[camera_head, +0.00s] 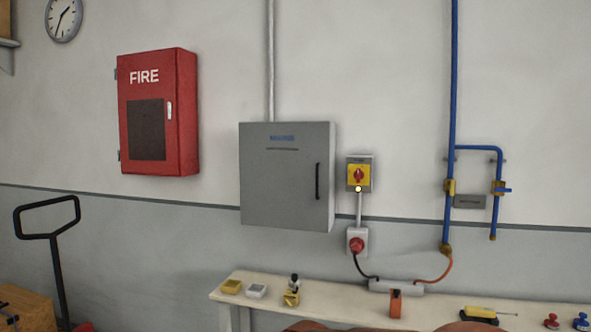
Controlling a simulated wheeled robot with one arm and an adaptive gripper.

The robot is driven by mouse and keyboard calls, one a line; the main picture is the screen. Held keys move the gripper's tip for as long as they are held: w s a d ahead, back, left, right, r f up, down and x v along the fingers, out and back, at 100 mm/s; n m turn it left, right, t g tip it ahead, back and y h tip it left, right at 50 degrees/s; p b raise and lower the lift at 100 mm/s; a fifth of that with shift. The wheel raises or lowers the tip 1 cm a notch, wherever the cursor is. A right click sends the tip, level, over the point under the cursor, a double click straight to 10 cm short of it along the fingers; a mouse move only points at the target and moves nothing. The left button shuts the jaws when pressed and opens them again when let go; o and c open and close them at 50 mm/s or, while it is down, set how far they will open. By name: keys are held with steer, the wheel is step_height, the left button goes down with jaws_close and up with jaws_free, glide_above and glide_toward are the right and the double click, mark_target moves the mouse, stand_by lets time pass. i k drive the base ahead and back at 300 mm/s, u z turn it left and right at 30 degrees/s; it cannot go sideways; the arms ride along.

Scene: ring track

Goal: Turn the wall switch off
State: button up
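The wall switch (359,174) is a small grey box with a yellow plate and a red rotary knob. It is on the wall right of the picture's middle, just right of a grey cabinet. The knob looks roughly upright, but it is too small to read any marking. A small bright yellowish dot (358,189) shows at the lower edge of the plate. Nothing covers the switch. My gripper is not visible in this view.
A grey cabinet (287,176) and red fire box (158,112) hang left. A red plug socket (357,243) is below the switch. A bench (340,303) with small items runs along the wall. Blue pipes (451,120) are right; a black handle (48,237) stands left.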

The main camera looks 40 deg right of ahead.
mark_target(358, 175)
steer(key=z, duration=0.05)
steer(key=i, duration=1.1)
steer(key=z, duration=1.05)
steer(key=i, duration=0.8)
steer(key=z, duration=0.7)
